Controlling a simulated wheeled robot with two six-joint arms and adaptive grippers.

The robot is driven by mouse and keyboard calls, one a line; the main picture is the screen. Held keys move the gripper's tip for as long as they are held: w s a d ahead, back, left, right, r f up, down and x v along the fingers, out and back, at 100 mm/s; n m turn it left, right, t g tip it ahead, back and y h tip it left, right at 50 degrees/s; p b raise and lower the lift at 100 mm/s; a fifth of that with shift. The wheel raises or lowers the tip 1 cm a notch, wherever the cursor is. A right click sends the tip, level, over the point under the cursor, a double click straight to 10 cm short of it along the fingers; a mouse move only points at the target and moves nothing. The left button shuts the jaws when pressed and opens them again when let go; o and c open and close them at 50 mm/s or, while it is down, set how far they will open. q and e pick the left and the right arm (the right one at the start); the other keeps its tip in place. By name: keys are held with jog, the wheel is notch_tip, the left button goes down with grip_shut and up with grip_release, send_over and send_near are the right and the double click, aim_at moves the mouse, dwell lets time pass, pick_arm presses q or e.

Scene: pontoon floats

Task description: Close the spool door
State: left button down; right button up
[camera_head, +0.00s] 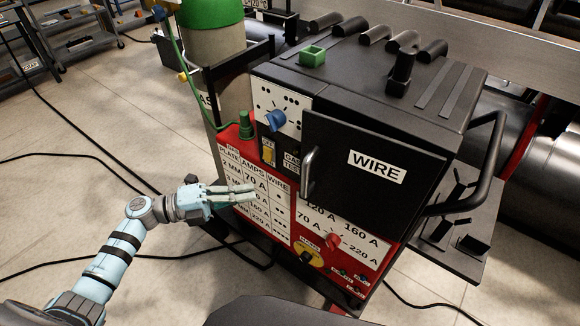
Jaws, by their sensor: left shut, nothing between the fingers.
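The spool door (345,200) is the black panel marked WIRE on the upper front of the welding machine (440,85). Its upright grey handle (308,172) is near its left edge. The door seems to stand a little out from the front, as its edges cover parts of the printed labels beside and below it; the exact gap cannot be told. My left gripper (255,193) is shut and empty, in front of the white settings chart, left of the handle and apart from it. My right gripper is not in view.
A gas cylinder (215,50) with a green top stands behind the machine's left side. A black bar handle (470,200) sticks out at the right. Black cables (100,260) lie on the tiled floor. The floor left of the machine is otherwise mostly free.

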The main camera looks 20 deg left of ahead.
pick_arm(q)
send_near(312, 172)
jog(key=s+d, duration=0.2)
jog(key=d, duration=0.1)
jog(key=shift+w+d, duration=0.25)
jog(key=shift+w, duration=0.8)
jog(key=shift+w+d, duration=0.25)
jog(key=shift+w, duration=0.8)
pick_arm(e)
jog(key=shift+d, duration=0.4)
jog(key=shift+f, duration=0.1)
